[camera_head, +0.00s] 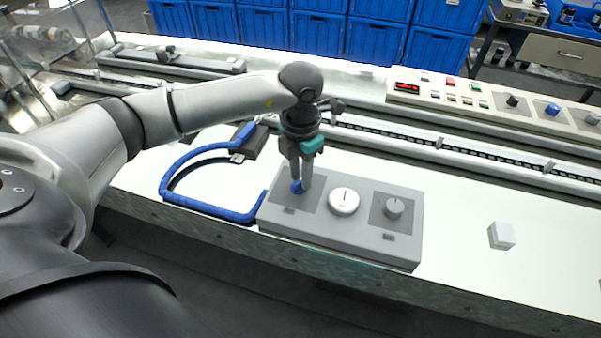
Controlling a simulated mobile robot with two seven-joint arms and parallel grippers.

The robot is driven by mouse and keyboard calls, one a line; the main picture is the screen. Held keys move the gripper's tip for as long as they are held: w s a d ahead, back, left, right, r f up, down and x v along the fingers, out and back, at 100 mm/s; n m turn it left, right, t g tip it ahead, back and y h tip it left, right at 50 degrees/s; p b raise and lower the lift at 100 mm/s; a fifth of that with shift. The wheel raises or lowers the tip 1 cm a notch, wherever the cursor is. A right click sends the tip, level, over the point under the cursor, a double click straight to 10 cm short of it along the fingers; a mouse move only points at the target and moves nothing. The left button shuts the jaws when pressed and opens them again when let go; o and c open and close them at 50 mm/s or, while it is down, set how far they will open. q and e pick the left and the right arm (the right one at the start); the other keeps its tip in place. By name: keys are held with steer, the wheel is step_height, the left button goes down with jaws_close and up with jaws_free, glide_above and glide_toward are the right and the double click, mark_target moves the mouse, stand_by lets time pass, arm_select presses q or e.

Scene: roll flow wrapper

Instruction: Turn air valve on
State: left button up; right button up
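The grey valve box (340,233) lies flat on the white table. A blue knob (297,187) is on its left part, partly hidden by my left gripper. A round white gauge (344,201) is in its middle and a grey knob (394,208) on its right. A blue hose (208,208) joins the box at its left end. My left gripper (300,182) points down from above, its fingertips at the blue knob. Whether the fingers are closed on the knob cannot be told. My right gripper is not in view.
A small white block (501,235) lies right of the box on clear tabletop. Behind, a conveyor channel (440,147) crosses the table, and a control panel (460,95) stands at the back right. Blue crates (376,41) are stacked beyond the table.

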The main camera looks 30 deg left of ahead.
mark_target(300, 180)
arm_select(q)
steer(key=shift+o, duration=1.1)
steer(key=shift+f, duration=0.1)
step_height(300, 180, up, 15)
steer(key=p, duration=0.2)
steer(key=shift+s, duration=0.1)
